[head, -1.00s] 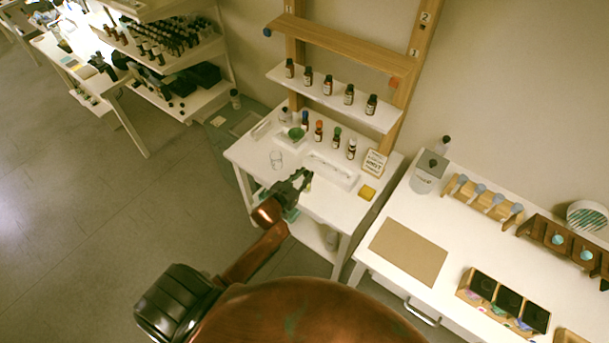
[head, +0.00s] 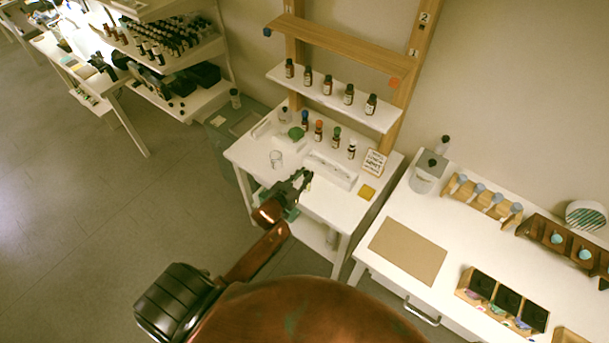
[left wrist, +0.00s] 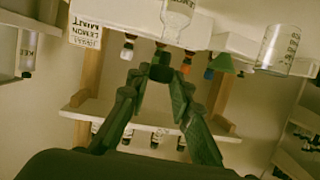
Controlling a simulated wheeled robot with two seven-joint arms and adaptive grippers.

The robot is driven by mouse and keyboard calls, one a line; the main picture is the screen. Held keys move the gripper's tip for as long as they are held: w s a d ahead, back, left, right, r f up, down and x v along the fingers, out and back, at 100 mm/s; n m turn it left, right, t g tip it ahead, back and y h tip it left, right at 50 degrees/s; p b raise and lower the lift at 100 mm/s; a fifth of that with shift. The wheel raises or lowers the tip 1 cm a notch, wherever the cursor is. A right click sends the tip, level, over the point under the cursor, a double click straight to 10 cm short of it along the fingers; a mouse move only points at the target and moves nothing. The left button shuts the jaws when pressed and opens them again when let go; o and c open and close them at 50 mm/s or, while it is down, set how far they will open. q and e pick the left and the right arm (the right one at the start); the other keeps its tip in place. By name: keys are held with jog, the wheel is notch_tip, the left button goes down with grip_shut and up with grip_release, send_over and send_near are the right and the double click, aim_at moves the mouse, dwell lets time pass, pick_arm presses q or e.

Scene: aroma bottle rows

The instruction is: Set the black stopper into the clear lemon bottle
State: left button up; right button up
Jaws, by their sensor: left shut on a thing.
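My left gripper (head: 306,177) reaches over the front edge of the white table. In the left wrist view, where the scene appears upside down, its fingers (left wrist: 160,80) are shut on a small black stopper (left wrist: 161,72). A clear bottle (left wrist: 179,18) with a pale label stands just beyond the stopper, its neck pointing towards it. I cannot tell whether the stopper touches the neck. In the head view the clear bottle (head: 309,185) is a small pale patch by the fingertips, mostly hidden. My right gripper is not in view.
A white tray (head: 343,179) lies behind the gripper, with a glass beaker (head: 276,158) to its left. Several dark bottles (head: 319,131) with coloured caps and a green funnel (head: 296,133) stand at the back. A label card (head: 373,163) and yellow sponge (head: 367,192) are at the right.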

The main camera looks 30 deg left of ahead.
pick_arm(q)
jog(key=shift+f+b, duration=0.6)
jog(key=shift+f, duration=0.75)
jog(key=o, duration=1.1)
jog(key=v, duration=1.2)
